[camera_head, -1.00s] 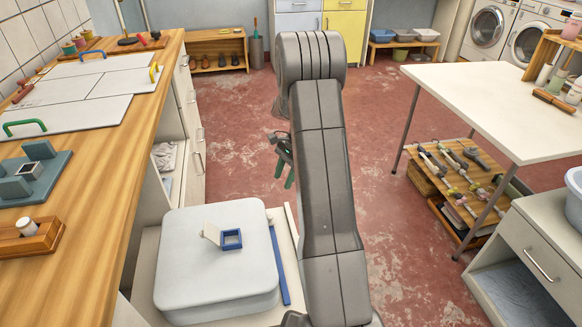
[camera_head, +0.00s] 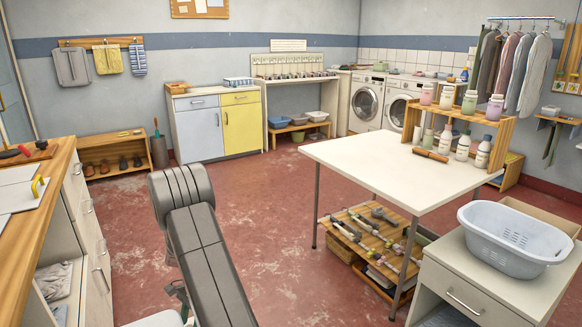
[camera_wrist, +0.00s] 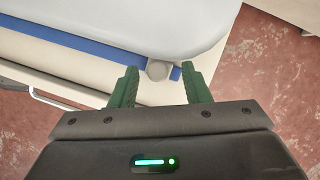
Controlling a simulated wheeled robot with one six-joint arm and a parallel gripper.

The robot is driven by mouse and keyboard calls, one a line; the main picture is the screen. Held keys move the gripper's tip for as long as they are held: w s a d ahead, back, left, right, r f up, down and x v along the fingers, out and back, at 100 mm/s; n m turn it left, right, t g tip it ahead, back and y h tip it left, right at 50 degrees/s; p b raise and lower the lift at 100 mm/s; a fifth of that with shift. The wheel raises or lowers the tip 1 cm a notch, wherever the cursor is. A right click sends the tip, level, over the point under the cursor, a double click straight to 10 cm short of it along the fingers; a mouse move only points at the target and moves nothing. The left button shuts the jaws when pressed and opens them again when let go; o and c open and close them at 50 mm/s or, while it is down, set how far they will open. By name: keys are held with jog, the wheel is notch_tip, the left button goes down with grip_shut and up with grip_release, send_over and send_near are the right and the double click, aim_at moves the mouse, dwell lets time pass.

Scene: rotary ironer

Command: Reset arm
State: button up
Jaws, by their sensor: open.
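My gripper (camera_wrist: 160,88) shows in the wrist view with its two green fingers apart and nothing between them. It points toward the edge of a pale rounded lid-like block (camera_wrist: 150,25) with a blue strip (camera_wrist: 80,55) along its side.
A white table (camera_head: 400,165) with a shelf of tools (camera_head: 370,235) below stands right of centre. A grey basket (camera_head: 515,240) sits on a cabinet at the right. A wooden counter (camera_head: 45,215) runs along the left. Red floor (camera_head: 260,200) is open in the middle.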

jog(key=shift+s+d+r, duration=0.1)
jog(key=shift+s+d, duration=0.1)
